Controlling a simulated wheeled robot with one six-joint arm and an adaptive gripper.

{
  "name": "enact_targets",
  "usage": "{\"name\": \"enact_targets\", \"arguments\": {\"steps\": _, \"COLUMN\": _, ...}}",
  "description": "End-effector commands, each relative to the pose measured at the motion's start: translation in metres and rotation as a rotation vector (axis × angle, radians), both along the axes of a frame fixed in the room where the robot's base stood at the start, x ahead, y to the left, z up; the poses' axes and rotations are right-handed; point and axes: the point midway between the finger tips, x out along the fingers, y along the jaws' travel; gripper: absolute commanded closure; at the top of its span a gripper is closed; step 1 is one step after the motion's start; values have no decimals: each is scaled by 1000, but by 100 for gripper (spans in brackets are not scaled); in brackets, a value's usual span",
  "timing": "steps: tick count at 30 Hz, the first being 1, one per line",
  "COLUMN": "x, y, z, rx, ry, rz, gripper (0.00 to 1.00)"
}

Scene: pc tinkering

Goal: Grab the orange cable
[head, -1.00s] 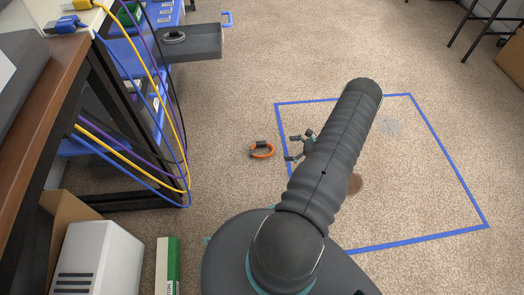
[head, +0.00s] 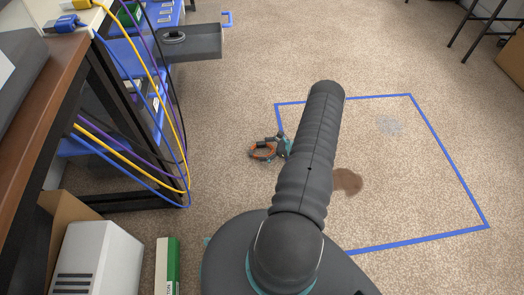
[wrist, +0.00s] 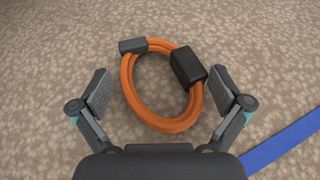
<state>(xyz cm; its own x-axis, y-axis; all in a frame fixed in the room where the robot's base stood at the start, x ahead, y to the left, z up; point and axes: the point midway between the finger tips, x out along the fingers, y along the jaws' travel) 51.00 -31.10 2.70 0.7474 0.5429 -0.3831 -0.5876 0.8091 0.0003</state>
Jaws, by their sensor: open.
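The orange cable (wrist: 128,85) is a coiled loop with a grey connector at its upper left and a black block at its upper right. It lies on the carpet in the wrist view. My gripper (wrist: 163,92) is open, with one finger to the left of the loop and one to the right, and neither visibly closed on it. In the head view the cable (head: 262,154) is on the floor just left of the blue tape, with my gripper (head: 266,145) over it and partly hiding it.
Blue tape (head: 455,172) marks a square on the carpet to the right. A desk with hanging yellow, blue and purple cables (head: 183,150) stands at the left. A white box (head: 98,260) and a green-and-white box (head: 167,265) are at the lower left. The carpet around the cable is clear.

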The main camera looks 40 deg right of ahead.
Motion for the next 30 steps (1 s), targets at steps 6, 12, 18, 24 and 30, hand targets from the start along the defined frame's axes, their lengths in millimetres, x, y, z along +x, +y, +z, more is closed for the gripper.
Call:
{"name": "enact_targets", "arguments": {"steps": 6, "x": 9, "y": 7, "z": -5, "rx": 0, "ry": 0, "rz": 0, "gripper": 0}}
{"name": "enact_targets", "arguments": {"steps": 12, "x": 9, "y": 7, "z": -5, "rx": 0, "ry": 0, "rz": 0, "gripper": 20}}
{"name": "enact_targets", "arguments": {"steps": 18, "x": 9, "y": 7, "z": -4, "rx": 1, "ry": -1, "rz": 0, "gripper": 46}}
{"name": "enact_targets", "arguments": {"steps": 24, "x": 9, "y": 7, "z": -3, "rx": 1, "ry": -1, "rz": 0, "gripper": 46}}
{"name": "enact_targets", "arguments": {"steps": 30, "x": 9, "y": 6, "z": 10, "rx": 0, "ry": -1, "rz": 0, "gripper": 46}}
